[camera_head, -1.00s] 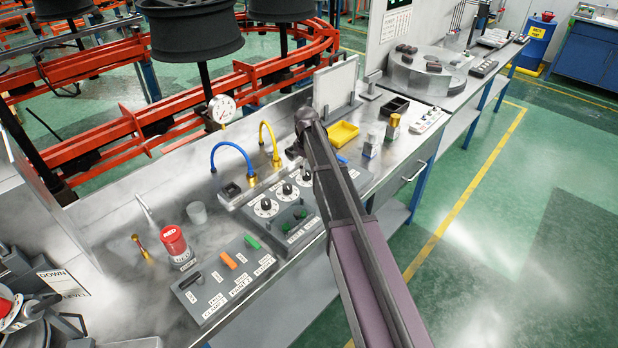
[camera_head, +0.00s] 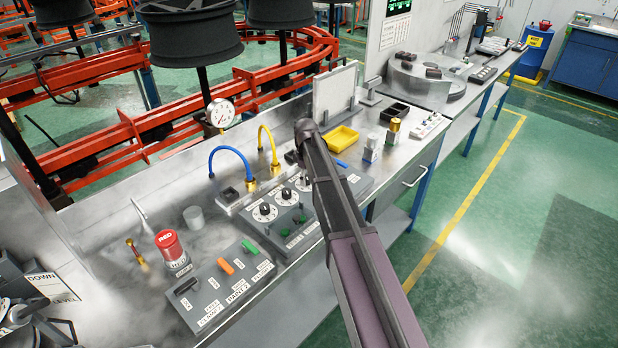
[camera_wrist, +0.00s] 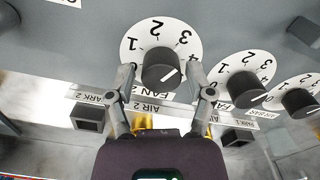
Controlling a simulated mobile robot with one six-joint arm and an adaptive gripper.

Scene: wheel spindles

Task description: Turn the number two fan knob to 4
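The number two fan knob (camera_wrist: 161,68) is a black knob on a white dial (camera_wrist: 134,45), with FAN 2 lettering below it. In the wrist view, 1, 2 and 3 are readable on the dial. The white mark on the knob lies at its lower right, slanting up to the right. My gripper (camera_wrist: 160,86) is open, one finger on each side of this knob, with gaps showing; contact cannot be told. In the head view, my arm partly covers the rightmost dial (camera_head: 304,184) and mostly hides the gripper.
Two similar knobs (camera_wrist: 246,87) (camera_wrist: 300,102) sit close on the right in the wrist view. A blue hose (camera_head: 232,150) and a yellow hose (camera_head: 268,140) rise behind the panel. Green switches (camera_head: 285,231) sit in front. A yellow tray (camera_head: 342,139) lies beyond my arm.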

